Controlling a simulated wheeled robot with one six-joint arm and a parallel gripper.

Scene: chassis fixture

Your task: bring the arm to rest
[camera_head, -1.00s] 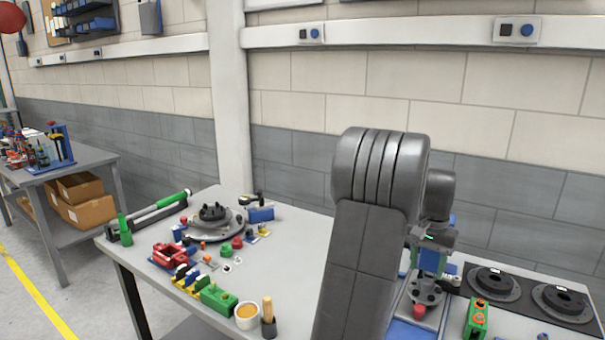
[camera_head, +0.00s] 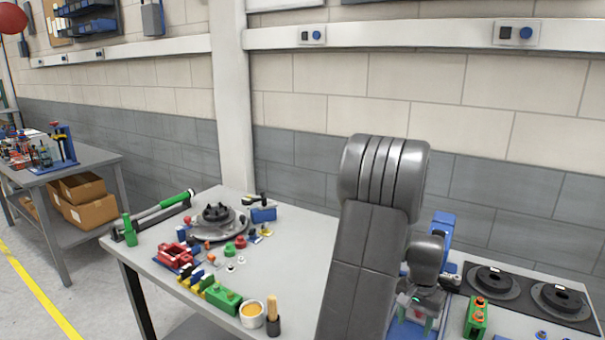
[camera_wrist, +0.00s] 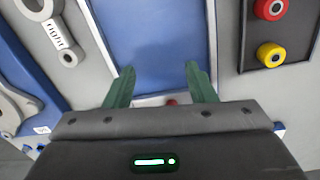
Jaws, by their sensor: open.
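My gripper (camera_head: 417,318) hangs over the right part of the table, pointing down beside my upright arm. In the wrist view its two green fingers (camera_wrist: 160,70) are apart, with nothing held between them. Below them lies a flat blue panel (camera_wrist: 150,35) with a pale edge. A small red thing (camera_wrist: 171,102) shows between the fingers near their base. In the head view my arm and gripper hide much of the fixture under them.
A blue upright block (camera_head: 443,228) stands just behind my wrist. Black round discs (camera_head: 494,281) on a dark plate and a green block (camera_head: 476,318) are to the right. A cup (camera_head: 252,314), a brush (camera_head: 273,315) and a round grey hub (camera_head: 218,222) are left. The wall is behind.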

